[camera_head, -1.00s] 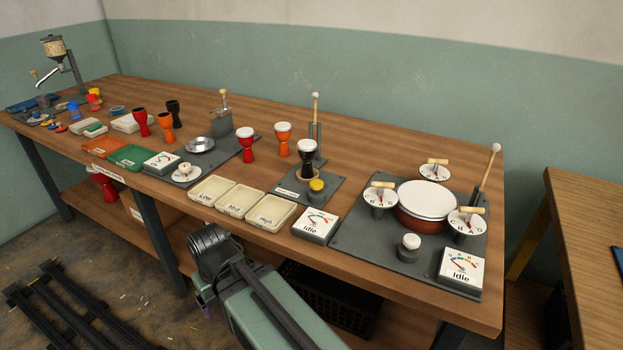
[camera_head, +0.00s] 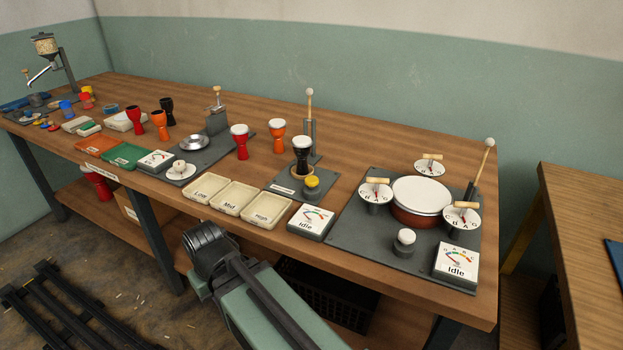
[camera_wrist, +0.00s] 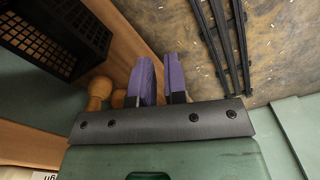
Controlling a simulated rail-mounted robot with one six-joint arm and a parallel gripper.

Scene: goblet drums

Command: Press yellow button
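The yellow button (camera_head: 312,182) is a round cap on the dark plate (camera_head: 284,184) in front of the black drum with a white top (camera_head: 302,144), right of centre on the bench. My gripper shows in the wrist view (camera_wrist: 160,80) as two purple fingers with a narrow gap between them and nothing held. It points down past the bench's front, towards the floor, away from the button. In the head view my arm is low in front of the bench and my fingertips cannot be made out.
Labelled trays (camera_head: 238,200) lie left of the button, and an idle meter box (camera_head: 311,222) is in front of it. A large drum (camera_head: 421,198) with dials stands at right. A black crate (camera_wrist: 55,35) is on the lower shelf. The space above the bench front is clear.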

